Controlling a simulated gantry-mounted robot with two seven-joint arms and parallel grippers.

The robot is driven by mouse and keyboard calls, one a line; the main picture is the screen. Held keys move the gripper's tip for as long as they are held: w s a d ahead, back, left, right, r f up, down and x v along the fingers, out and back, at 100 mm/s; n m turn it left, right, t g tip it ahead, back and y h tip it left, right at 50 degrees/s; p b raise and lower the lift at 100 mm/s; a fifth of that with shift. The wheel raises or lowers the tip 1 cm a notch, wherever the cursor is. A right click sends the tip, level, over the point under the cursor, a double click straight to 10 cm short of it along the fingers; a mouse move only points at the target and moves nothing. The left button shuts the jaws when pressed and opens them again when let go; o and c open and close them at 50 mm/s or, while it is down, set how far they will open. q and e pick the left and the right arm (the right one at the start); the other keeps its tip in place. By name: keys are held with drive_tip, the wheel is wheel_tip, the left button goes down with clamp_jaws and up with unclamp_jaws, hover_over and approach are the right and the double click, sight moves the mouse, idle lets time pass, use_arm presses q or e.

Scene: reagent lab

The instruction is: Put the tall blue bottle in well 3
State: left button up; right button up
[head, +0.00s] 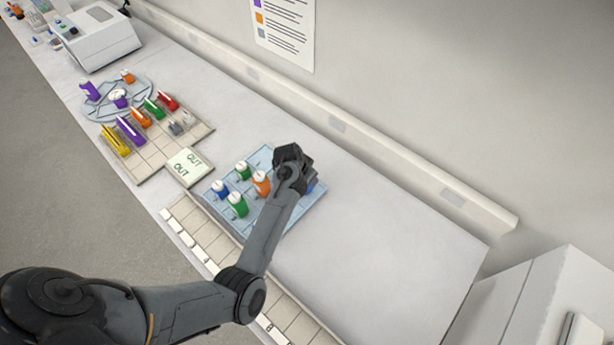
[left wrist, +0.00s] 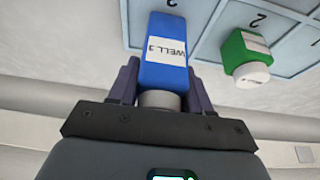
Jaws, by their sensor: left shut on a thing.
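My left gripper (left wrist: 160,82) is shut on a blue bottle (left wrist: 165,50) with a white label reading "WELL 3" in the left wrist view. Its pale cap points toward the gripper's palm. In the head view the same gripper (head: 297,180) is over the right part of a light-blue tray (head: 308,208), and the arm hides most of the bottle. I cannot tell whether the bottle touches the tray. A row of beige wells (head: 196,226) with white tags runs along the bench front, partly behind my arm. My right gripper is not in view.
The tray also holds a blue bottle (head: 220,189), an orange bottle (head: 262,184) and green bottles (head: 238,205). Left of it are an "OUT" card (head: 190,166) and a beige rack (head: 150,168) with coloured items. The bench right of the tray is clear (head: 390,235).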

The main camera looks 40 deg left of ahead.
use_arm(q)
drive_tip(key=shift+f, duration=0.3)
drive_tip(key=o, duration=1.1)
drive_tip(key=shift+c, duration=0.2)
drive_tip(key=shift+s+r, duration=0.1)
drive_tip(key=shift+r, duration=0.3)
drive_tip(key=v, duration=1)
drive_tip(key=s+d, duration=0.4)
drive_tip(key=s, duration=0.4)
drive_tip(key=s+d+m, duration=0.1)
drive_tip(key=s+d, duration=0.4)
drive_tip(key=s, duration=0.4)
drive_tip(key=s+d+g, duration=0.1)
drive_tip(key=s+d, duration=0.4)
drive_tip(key=s, duration=0.4)
drive_tip(key=shift+d+f+m+p, duration=0.2)
drive_tip(key=shift+f+m+p, duration=0.1)
drive_tip(key=shift+m+p, duration=0.1)
